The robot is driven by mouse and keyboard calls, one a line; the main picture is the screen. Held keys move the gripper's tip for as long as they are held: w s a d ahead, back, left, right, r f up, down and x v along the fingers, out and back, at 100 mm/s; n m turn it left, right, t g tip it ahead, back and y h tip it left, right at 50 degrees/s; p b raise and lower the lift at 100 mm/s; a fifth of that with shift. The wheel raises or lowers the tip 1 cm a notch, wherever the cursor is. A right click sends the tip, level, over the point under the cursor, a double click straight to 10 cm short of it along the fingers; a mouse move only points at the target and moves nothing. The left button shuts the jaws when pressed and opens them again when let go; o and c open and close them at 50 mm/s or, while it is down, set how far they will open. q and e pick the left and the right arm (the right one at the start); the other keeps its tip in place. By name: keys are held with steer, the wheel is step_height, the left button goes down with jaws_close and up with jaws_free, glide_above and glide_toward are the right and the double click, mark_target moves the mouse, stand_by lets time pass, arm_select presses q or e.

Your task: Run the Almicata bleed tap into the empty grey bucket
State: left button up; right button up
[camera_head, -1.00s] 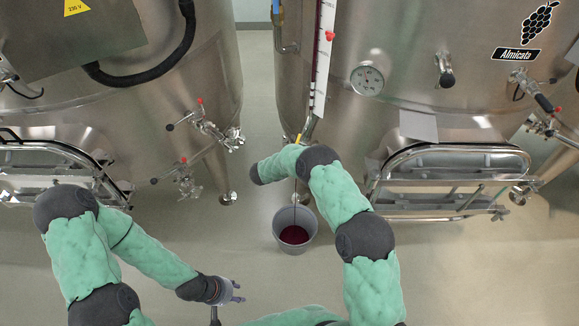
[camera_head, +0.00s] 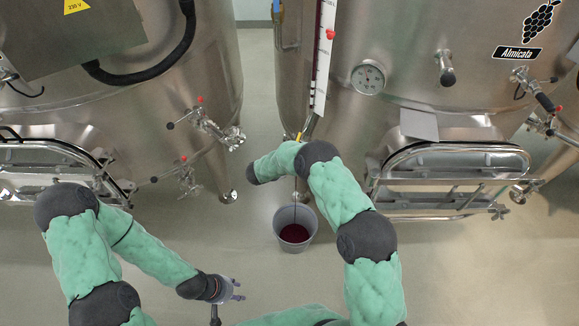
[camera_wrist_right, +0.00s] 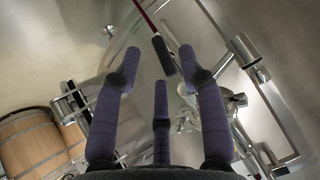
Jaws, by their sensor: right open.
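The grey bucket (camera_head: 279,227) stands on the floor below the Almicata vat (camera_head: 440,45), with dark red liquid (camera_head: 295,233) inside. A thin dark stream (camera_head: 294,190) comes down into it from behind my right wrist. A yellow piece (camera_head: 298,138) shows at the foot of the vat's level tube, just above that wrist; the tap's body is hidden in the head view. In the right wrist view my right gripper (camera_wrist_right: 160,75) is open, its fingers spread and apart from a dark handle (camera_wrist_right: 163,56) ahead. My left gripper (camera_head: 238,290) is open and empty, low over the floor.
Another steel vat (camera_head: 150,60) with valves (camera_head: 208,127) stands at the left. The Almicata vat's hatch bars (camera_head: 450,150) are right of my right arm. Wooden barrels (camera_wrist_right: 38,140) show in the right wrist view. The floor around the bucket is clear.

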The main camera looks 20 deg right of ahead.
steer(key=v, duration=0.9)
steer(key=shift+r, duration=0.2)
steer(key=shift+s+a, duration=0.15)
steer(key=shift+s, duration=0.05)
stand_by(0.4)
